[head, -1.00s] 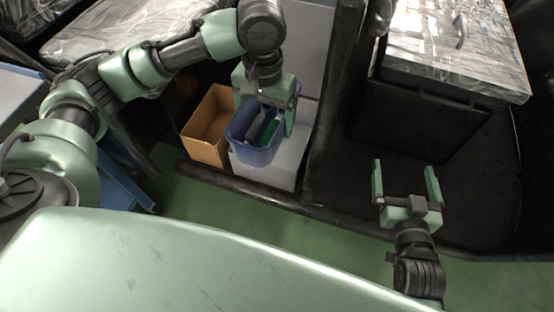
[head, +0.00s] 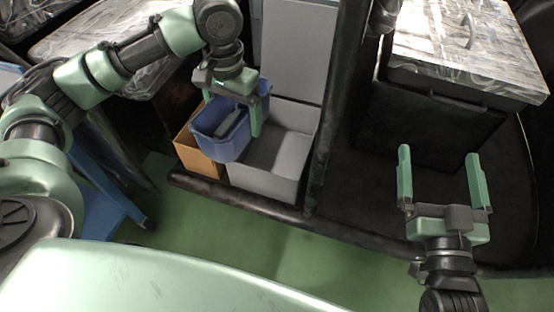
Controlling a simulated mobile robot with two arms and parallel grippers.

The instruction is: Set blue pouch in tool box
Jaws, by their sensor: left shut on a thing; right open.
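The blue pouch (head: 220,148), an open bin-like holder with a dark grey item inside, is near the centre left in the head view. My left gripper (head: 232,100) is shut on its rim from above. The pouch overlaps the brown cardboard box (head: 196,155) and the left edge of the open grey box (head: 262,188) in the picture. I cannot tell whether it is held above them or touches them, nor which box is the tool box. The grey box's visible inside looks empty. My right gripper (head: 441,180) is open and empty at the right, away from the boxes.
A dark bar (head: 240,200) runs along the front of the boxes, and a dark upright post (head: 335,100) stands right of them. A black chest (head: 425,125) with a plastic-wrapped lid (head: 470,45) is at the right. Green floor (head: 190,230) is clear in front.

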